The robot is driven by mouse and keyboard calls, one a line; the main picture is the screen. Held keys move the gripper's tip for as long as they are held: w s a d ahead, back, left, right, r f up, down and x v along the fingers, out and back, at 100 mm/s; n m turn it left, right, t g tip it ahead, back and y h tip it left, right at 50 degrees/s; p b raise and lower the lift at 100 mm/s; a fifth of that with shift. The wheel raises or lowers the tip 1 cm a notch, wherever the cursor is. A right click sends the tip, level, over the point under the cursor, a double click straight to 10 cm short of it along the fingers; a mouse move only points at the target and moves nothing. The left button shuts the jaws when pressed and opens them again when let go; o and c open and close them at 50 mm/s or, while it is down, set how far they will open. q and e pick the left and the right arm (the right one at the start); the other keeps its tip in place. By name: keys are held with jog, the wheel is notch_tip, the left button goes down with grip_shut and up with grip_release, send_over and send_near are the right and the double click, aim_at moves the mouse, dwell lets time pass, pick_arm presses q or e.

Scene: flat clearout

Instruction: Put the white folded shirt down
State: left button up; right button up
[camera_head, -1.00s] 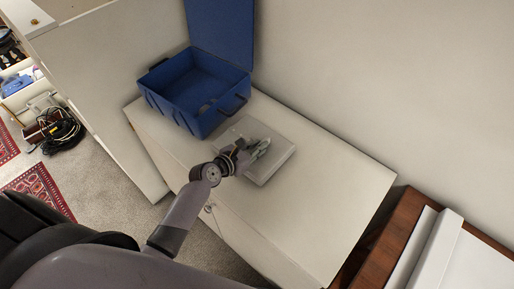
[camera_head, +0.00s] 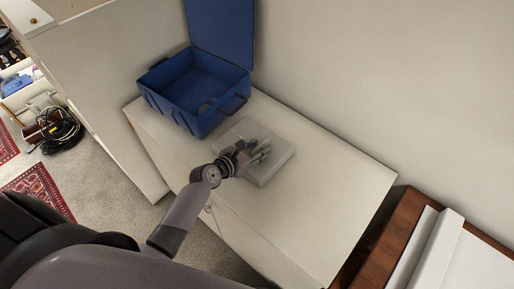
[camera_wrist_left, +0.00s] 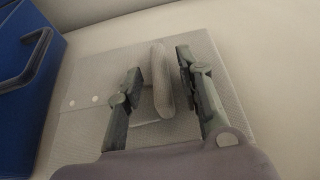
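The white folded shirt (camera_head: 277,165) lies flat on the white cabinet top, beside the blue case. It also shows in the left wrist view (camera_wrist_left: 85,125), as a pale flat square with two small light dots and a raised ridge in its middle. My left gripper (camera_head: 262,152) is over the shirt, and its fingers (camera_wrist_left: 158,62) are spread on either side of the ridge, with gaps showing. The gripper hides part of the shirt. My right gripper is not in view.
The open blue case (camera_head: 199,92) stands on the cabinet's far left end, close to the shirt; its lid is up against the wall. The cabinet top (camera_head: 325,205) is clear to the right. A brown wooden piece of furniture (camera_head: 385,245) stands beyond the right end.

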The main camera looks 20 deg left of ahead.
pick_arm(q)
jog(key=shift+r, duration=0.3)
jog(key=v, duration=1.2)
jog(key=shift+f, duration=0.15)
